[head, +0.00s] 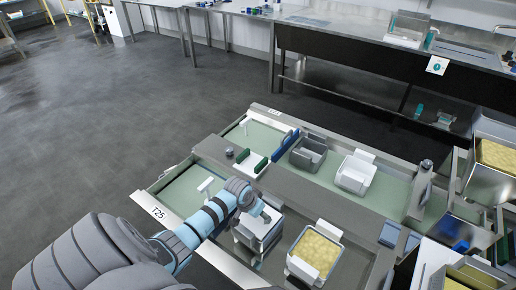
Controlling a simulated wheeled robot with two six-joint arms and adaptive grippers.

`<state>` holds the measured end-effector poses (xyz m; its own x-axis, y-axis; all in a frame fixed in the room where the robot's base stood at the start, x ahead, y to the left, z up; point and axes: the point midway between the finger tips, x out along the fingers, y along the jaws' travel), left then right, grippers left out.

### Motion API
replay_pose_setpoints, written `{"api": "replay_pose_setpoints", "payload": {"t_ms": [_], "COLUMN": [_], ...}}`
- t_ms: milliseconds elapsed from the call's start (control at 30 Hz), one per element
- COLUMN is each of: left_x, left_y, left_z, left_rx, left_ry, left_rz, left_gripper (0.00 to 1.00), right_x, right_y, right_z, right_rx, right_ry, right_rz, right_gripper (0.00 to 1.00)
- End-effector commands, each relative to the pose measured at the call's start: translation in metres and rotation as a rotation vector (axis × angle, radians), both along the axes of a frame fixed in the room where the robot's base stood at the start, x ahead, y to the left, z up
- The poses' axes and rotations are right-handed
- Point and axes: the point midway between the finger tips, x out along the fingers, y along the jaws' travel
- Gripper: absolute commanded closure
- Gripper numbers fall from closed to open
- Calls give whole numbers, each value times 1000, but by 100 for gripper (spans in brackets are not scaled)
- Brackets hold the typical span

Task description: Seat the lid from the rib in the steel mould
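My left arm reaches in from the lower left, and its gripper (262,212) is over a grey mould (243,240) with a pale top in the near bay. The fingers are too small and partly hidden to tell whether they are open or hold anything. Another grey, steel-looking mould (308,153) stands in the far bay, apart from the gripper. A dark green upright plate (261,166) and a white one beside it stand by the rib (290,181) between the bays. I cannot tell which piece is the lid. My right gripper is not in view.
A white mould (356,174) stands in the far bay. A white mould with yellow curd (315,253) is right of my gripper. More curd-filled containers (497,158) are at the right edge. The floor (110,130) at left is clear.

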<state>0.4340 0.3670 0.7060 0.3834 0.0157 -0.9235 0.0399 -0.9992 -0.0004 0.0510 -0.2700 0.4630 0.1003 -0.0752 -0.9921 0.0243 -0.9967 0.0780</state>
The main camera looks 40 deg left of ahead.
Motion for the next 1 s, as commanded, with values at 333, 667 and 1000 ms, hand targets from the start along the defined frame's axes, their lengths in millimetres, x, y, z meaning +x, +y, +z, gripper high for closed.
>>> {"api": "replay_pose_setpoints", "payload": {"t_ms": [333,667,1000], "left_x": [0,0,0], "left_y": [0,0,0], "left_z": [-2,-7,-12], "left_rx": [0,0,0], "left_ry": [0,-1,-1], "left_rz": [0,0,0], "left_gripper": [69,69,69], "right_x": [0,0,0], "right_y": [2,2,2], "right_z": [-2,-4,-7], "right_rx": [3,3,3], "right_ry": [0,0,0], "right_rz": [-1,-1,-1], "right_gripper": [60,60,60]}}
